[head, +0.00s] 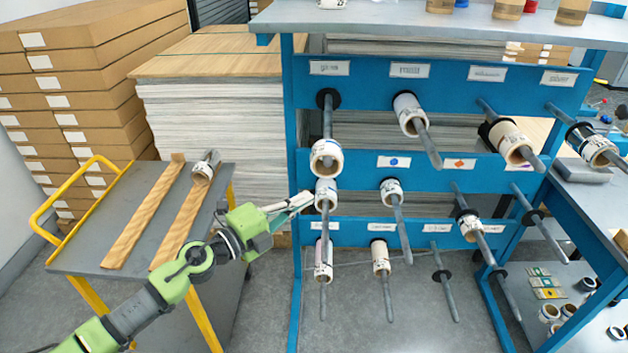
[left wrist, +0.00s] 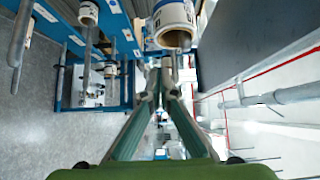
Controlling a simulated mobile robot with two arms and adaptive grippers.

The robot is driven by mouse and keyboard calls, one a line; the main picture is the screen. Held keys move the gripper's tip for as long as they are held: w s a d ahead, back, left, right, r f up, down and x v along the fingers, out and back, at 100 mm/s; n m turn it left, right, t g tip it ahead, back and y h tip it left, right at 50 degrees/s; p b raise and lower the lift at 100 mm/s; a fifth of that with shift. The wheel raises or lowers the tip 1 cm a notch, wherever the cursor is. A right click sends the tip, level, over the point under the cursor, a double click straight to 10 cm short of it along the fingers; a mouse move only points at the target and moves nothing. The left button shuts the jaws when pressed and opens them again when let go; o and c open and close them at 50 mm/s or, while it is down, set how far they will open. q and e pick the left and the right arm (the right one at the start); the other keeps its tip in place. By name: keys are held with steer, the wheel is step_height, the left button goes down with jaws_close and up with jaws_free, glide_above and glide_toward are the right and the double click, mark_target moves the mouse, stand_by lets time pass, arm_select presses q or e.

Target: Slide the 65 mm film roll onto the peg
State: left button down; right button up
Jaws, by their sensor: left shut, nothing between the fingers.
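Several white-walled film rolls sit on the blue rack's pegs; I cannot read which one is 65 mm. One roll (head: 326,157) is on the outer part of the top left peg (head: 327,122), away from its black flange. My left gripper (head: 310,197) is shut and empty, just below and left of that roll and close to the middle left roll (head: 326,190). In the left wrist view, a roll with an open brown core (left wrist: 173,22) is just past the closed fingertips (left wrist: 165,66); I cannot tell whether they touch. My right gripper is out of view.
Other pegs carry rolls, such as the top row roll (head: 409,112); the lower peg (head: 442,280) is bare beyond its flange. A grey cart (head: 130,215) at left holds wooden strips and a roll (head: 203,172). A side table (head: 590,200) stands at right.

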mark_target(327, 176)
arm_select(q)
steer(key=shift+w+d+b, duration=0.15)
steer(key=shift+w+d, duration=0.3)
steer(key=shift+w, duration=0.65)
steer(key=shift+w+d+b, duration=0.1)
steer(key=shift+w+d, duration=0.3)
steer(key=shift+w, duration=0.7)
steer(key=shift+w+d+b, duration=0.15)
steer(key=shift+w+d, duration=0.3)
steer(key=shift+w, duration=0.65)
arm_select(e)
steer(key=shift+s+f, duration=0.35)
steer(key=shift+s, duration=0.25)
